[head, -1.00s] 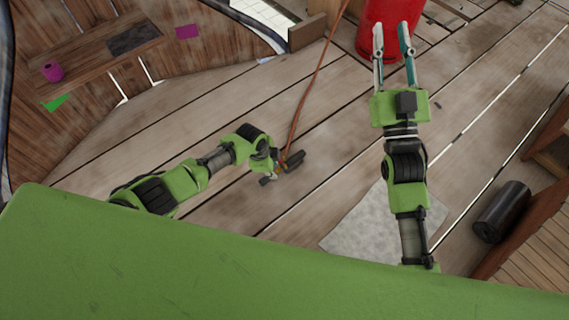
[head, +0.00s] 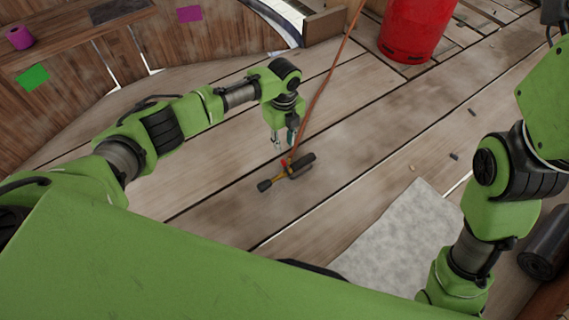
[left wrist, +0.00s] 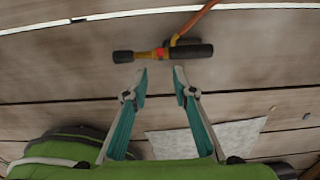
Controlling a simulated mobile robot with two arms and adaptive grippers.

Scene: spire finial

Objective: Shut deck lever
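A yellow-and-black tool or lever (head: 288,173) with a red part lies on the deck planks, joined to an orange hose; I cannot tell whether it is the deck lever. It also shows in the left wrist view (left wrist: 152,54), with a black grip at each end. My left gripper (head: 284,144) points down just above and behind it. In the left wrist view its fingers (left wrist: 160,74) are open and empty, with the tool beyond the tips. My right arm is raised at the right edge, its fingers out of view. No other lever shows clearly.
The orange hose (head: 327,85) runs up past a red cylinder (head: 414,28). A pale mat (head: 405,240) lies at front right, with a dark roll (head: 545,245) beside it. A wooden bench (head: 75,38) with a magenta roll (head: 20,37) stands at left. Deck between is mostly clear.

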